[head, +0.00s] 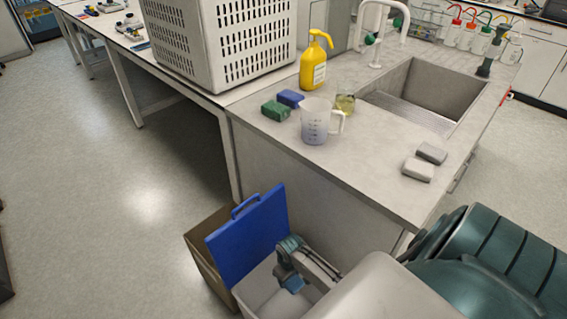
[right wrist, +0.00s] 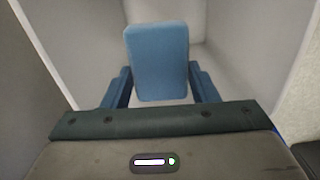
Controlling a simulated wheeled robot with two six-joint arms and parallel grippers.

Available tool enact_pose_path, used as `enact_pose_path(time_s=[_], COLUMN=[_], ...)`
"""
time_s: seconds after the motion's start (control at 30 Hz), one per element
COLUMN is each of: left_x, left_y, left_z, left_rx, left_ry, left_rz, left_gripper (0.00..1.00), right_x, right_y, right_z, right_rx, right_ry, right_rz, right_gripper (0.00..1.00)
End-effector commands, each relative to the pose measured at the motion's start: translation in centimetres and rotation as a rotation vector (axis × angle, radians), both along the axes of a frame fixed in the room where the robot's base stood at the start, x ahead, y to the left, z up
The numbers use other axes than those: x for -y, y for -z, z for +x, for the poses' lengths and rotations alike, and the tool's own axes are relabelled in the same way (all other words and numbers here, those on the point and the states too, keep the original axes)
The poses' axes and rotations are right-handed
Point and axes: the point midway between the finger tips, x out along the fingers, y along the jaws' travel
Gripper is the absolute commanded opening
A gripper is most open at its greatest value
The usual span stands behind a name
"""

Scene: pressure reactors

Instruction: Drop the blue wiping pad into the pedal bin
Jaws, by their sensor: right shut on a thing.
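The blue wiping pad (right wrist: 157,62) is held between the two fingers of my right gripper (right wrist: 160,88) in the right wrist view. Its lower end sits between the fingers and the rest sticks out beyond them. In the head view the pad (head: 293,284) shows as a small blue patch below my right gripper (head: 291,277). The pedal bin (head: 262,292) stands open at the counter's end, its blue lid (head: 248,237) raised. My right gripper is over the bin's opening, with pale inner walls around it in the right wrist view. My left gripper is not in view.
A brown box (head: 200,262) stands just left of the bin. The counter (head: 370,185) holds blue and green sponges (head: 275,110), a measuring jug (head: 316,122), a yellow bottle (head: 315,65) and two grey pads (head: 418,169). The floor at left is clear.

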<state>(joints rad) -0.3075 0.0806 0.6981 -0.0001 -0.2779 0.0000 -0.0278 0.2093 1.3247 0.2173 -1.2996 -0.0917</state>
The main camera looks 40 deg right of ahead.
Motion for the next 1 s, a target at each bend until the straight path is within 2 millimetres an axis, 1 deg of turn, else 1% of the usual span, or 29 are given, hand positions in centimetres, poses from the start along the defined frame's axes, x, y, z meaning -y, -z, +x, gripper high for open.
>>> enact_pose_path(time_s=[0.03,0.07,0.13,0.2,0.47,0.57,0.67,0.87,1.0], left_x=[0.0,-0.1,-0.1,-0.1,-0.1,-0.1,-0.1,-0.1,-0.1], left_y=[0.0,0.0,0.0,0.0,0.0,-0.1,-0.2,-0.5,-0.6], left_z=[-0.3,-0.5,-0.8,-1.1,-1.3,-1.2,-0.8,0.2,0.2], left_rx=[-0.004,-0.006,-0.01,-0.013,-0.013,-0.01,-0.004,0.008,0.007], left_ry=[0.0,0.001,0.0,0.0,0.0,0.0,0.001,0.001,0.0], left_rz=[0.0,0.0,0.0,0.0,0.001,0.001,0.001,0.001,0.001], left_gripper=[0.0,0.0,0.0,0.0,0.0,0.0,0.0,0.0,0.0], right_x=[0.0,0.0,0.0,0.0,0.0,0.0,0.1,0.0,0.1], right_y=[-0.1,-0.1,-0.1,-0.1,-0.1,-0.7,-2.1,-6.3,-8.7], right_z=[0.0,0.0,0.0,0.0,0.0,0.1,0.0,0.1,0.0], right_rx=[0.0,0.0,0.0,0.0,0.0,0.002,0.003,0.004,0.002], right_ry=[0.0,0.0,0.0,0.0,0.0,0.0,-0.001,-0.001,-0.002], right_rz=[0.0,0.0,0.0,0.0,0.0,-0.001,-0.001,-0.001,-0.002], right_gripper=[0.32,0.55,0.69,0.79,0.79,0.79,0.79,0.79,0.79])
